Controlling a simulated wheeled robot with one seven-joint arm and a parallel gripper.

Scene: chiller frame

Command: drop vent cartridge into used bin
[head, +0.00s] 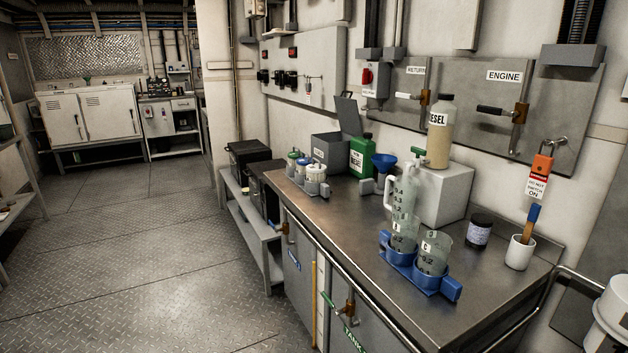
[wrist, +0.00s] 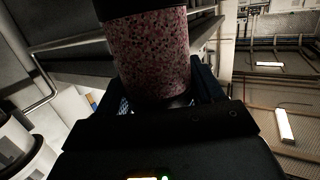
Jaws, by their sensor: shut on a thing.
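The vent cartridge (wrist: 150,55), a cylinder with pink and grey speckled filling and a dark cap, is in the wrist view. My gripper (wrist: 162,92) is shut on it, with dark blue fingers on either side of its lower part. The cartridge's top runs out of the picture. Neither my gripper nor the cartridge shows in the head view. I cannot make out anything marked as the used bin in either view.
A steel bench (head: 400,290) carries blue-based measuring jugs (head: 433,255), a diesel bottle (head: 440,135), a white cup (head: 520,252) and a grey open-lidded box (head: 333,152). A white housing (head: 610,312) stands at the right edge. The floor (head: 150,260) at left is clear.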

